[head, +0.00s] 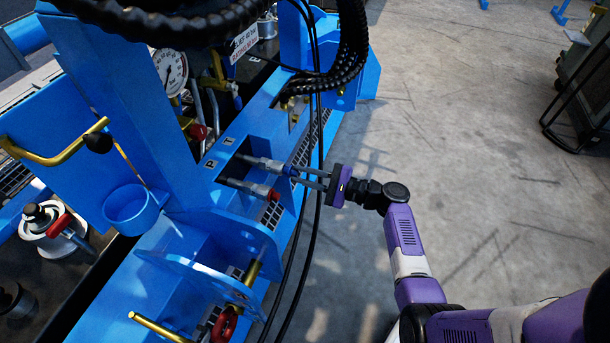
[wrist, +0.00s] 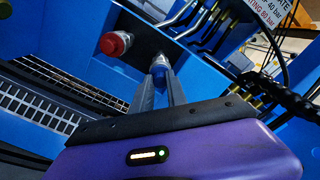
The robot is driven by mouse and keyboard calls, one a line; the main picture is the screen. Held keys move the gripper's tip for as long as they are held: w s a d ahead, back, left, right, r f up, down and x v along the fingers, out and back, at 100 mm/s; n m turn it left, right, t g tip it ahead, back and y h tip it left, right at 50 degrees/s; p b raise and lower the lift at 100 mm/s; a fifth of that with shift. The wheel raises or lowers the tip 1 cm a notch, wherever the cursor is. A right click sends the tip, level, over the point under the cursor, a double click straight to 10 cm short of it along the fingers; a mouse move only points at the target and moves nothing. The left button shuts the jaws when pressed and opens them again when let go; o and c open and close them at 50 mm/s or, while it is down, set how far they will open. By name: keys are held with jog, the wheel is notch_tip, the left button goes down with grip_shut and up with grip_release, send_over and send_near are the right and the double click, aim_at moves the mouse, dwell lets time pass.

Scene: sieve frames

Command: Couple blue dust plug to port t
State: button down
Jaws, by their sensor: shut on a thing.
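My gripper (head: 297,172) is shut on the blue dust plug (head: 290,170), which sits between its two grey fingertips. In the wrist view the blue plug (wrist: 160,64) is at the tips of my fingers (wrist: 160,78). The plug is lined up with the end of the upper metal port fitting (head: 262,163), beside the small plate farther from the P plate; I take this to be port t. The plug meets or nearly meets the fitting; whether it is seated cannot be told, as the fingers hide part of it.
A red-capped fitting (head: 271,194) sits just below, also in the wrist view (wrist: 115,43). Black hoses (head: 314,120) hang close to my fingers. The blue frame (head: 175,255) carries a gauge (head: 172,73) and valves. Open concrete floor (head: 470,130) lies to the right.

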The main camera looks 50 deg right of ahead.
jog(key=shift+w+a, duration=0.3)
jog(key=shift+w, duration=0.35)
jog(key=c, duration=1.3)
grip_release()
jog(key=shift+w, duration=0.1)
jog(key=shift+o, duration=0.2)
jog(key=p+v, duration=0.1)
jog(key=v, duration=0.7)
jog(key=shift+p, duration=0.4)
jog(key=shift+w, duration=0.1)
